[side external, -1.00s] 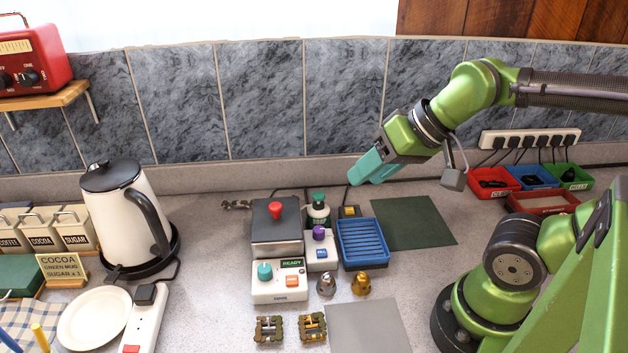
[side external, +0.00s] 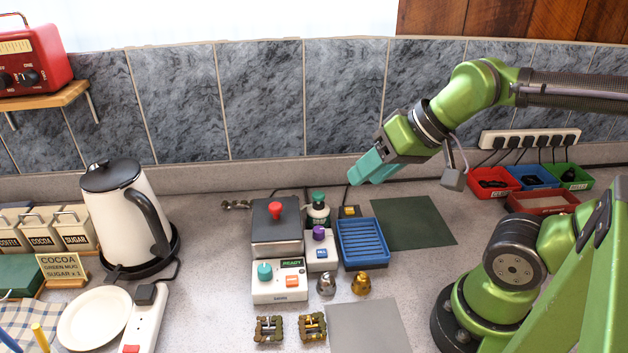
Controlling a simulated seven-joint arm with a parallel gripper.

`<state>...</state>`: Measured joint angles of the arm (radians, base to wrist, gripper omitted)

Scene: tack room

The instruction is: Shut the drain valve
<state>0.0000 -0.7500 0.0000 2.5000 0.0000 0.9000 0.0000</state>
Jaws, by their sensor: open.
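A small metal fitting (side external: 236,204) that looks like the drain valve sticks out to the left of a dark grey box (side external: 276,238); its handle position is too small to tell. The box has a red knob (side external: 275,210) on top. In front of the box is a white control unit (side external: 279,288) with a teal knob (side external: 264,271), an orange button (side external: 292,281) and a green READY display (side external: 292,264). My gripper (side external: 362,178), with teal fingers, is open in the air above the back of the counter, right of the box and apart from everything.
A green-topped bottle (side external: 318,208), a purple-knobbed white unit (side external: 320,250) and a blue tray (side external: 362,242) stand right of the box. Metal bells (side external: 361,284) and small brackets (side external: 312,327) lie in front. A kettle (side external: 125,215) stands left. The dark green mat (side external: 412,222) is bare.

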